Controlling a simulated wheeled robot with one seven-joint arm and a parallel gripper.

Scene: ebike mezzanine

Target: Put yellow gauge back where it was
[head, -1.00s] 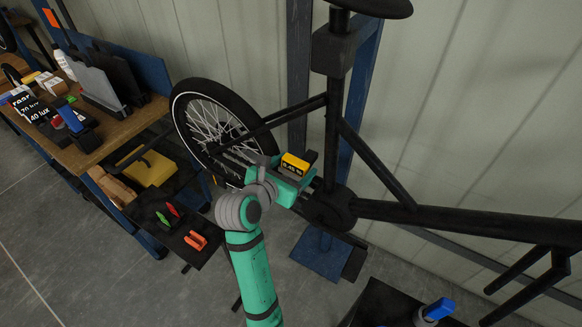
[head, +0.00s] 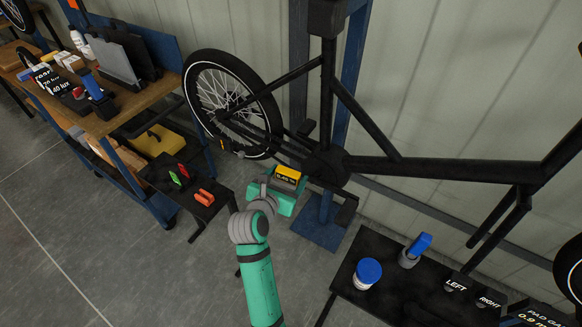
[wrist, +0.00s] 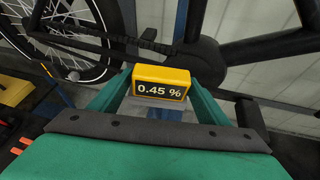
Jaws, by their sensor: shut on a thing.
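The yellow gauge (head: 288,174) is a small block with a dark display. In the wrist view the gauge (wrist: 161,77) faces me and its display reads 0.45 %. My gripper (head: 287,187) is shut on it, with one teal finger at each side, and it also shows in the wrist view (wrist: 160,92).
A low black stand (head: 212,206) with green, red and orange items is at left. A wooden workbench (head: 120,122) stands beyond it. At lower right a black table (head: 385,305) holds a blue-lidded jar (head: 367,272), a blue-topped tool (head: 416,249) and LEFT and RIGHT labels. Grey floor lies between.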

